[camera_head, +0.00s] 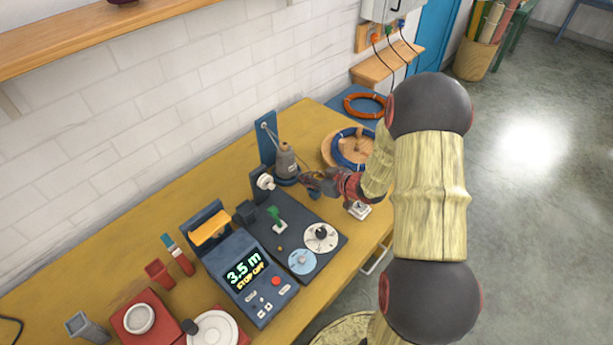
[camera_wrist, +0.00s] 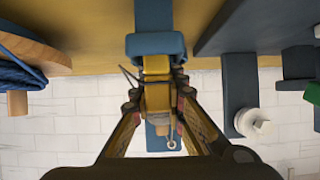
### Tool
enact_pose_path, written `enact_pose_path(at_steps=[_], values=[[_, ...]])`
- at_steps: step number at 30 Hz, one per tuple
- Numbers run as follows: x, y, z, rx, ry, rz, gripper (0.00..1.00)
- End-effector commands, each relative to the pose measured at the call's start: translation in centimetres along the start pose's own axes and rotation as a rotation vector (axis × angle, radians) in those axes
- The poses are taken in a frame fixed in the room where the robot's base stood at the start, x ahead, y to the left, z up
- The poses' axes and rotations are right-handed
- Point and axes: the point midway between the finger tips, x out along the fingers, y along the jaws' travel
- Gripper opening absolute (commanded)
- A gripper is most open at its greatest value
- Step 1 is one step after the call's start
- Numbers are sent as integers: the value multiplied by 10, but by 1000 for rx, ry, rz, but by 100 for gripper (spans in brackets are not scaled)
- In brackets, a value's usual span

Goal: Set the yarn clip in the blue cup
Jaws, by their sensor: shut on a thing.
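My gripper (camera_head: 318,184) reaches over the yellow bench in the head view, right of a grey cone spool. In the wrist view my gripper (camera_wrist: 158,98) is shut on a yellow piece, which I take for the yarn clip (camera_wrist: 157,92). A blue square-edged piece, which looks like the blue cup (camera_wrist: 146,43), is at the clip's far end. The clip's yellow end shows at the blue rim; I cannot tell whether it is inside, touching or just in front. The cup is not clearly visible in the head view, where my gripper and arm cover that area.
The grey cone spool (camera_head: 286,160) stands close left of my gripper. A blue coil on a wooden holder (camera_head: 328,150) is behind it to the right. A dark machine base (camera_head: 330,238) with dials and a display unit (camera_head: 252,280) are in front.

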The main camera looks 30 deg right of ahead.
Motion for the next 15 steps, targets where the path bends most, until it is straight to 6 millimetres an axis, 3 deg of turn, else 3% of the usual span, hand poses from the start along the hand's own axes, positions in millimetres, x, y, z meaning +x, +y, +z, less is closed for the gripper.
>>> enact_pose_path(at_steps=[3,4,15], values=[[0,0,0,0,0,0,0],[0,0,0,0,0,0,13],[0,0,0,-1,0,0,34]])
